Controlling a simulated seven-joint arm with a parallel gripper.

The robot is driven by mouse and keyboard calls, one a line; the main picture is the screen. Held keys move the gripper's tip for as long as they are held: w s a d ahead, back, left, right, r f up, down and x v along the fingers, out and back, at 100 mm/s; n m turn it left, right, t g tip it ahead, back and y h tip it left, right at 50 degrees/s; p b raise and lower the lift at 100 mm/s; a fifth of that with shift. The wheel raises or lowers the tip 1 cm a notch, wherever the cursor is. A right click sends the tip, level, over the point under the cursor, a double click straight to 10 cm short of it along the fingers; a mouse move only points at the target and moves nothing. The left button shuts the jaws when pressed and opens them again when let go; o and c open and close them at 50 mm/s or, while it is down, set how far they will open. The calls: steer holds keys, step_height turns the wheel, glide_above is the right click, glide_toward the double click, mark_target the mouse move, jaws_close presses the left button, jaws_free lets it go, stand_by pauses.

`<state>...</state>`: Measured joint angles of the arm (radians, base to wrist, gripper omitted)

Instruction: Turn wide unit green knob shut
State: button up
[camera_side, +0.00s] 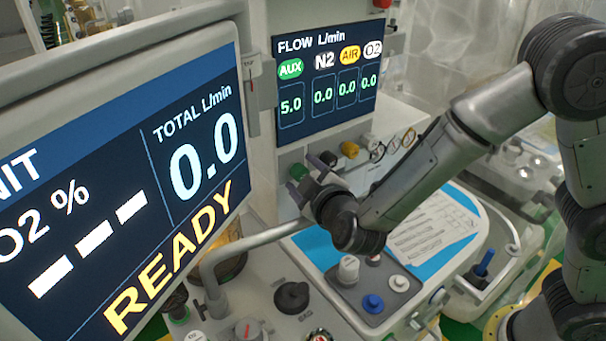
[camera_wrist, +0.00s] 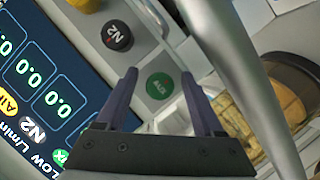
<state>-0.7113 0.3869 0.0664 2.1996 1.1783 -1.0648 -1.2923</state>
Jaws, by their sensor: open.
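The green knob (camera_wrist: 159,87), marked AUX, sits on the pale panel in the wrist view. In the side view the green knob (camera_side: 297,171) shows below the flow screen, partly hidden by my gripper. The flow screen (camera_side: 326,77) reads AUX 5.0 and 0.0 for N2, AIR and O2. My gripper (camera_wrist: 160,74) is open, with its two purple fingers on either side of the green knob in the wrist view. My gripper (camera_side: 308,174) is close to the panel in the side view. I cannot tell whether the fingers touch the knob.
A black N2 knob (camera_wrist: 117,36) is beside the green knob. A yellow knob (camera_side: 350,149) is further right. A grey tube (camera_wrist: 245,70) crosses the wrist view at right. A large READY screen (camera_side: 130,170), showing total 0.0, fills the left of the side view.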

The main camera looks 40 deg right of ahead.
steer(key=shift+w, duration=0.15)
jaws_close()
steer(key=shift+m, duration=0.3)
stand_by(0.3)
steer(key=m+y, duration=0.2)
steer(key=m, duration=0.1)
steer(key=shift+g, duration=0.3)
steer(key=m+y, duration=0.3)
steer(key=m, duration=0.1)
steer(key=m+y, duration=0.2)
steer(key=m, duration=0.1)
steer(key=shift+m, duration=0.3)
steer(key=m+t+y, duration=0.1)
steer(key=m+y, duration=0.1)
steer(key=m, duration=0.2)
steer(key=shift+a, duration=0.1)
steer(key=shift+t+y, duration=0.3)
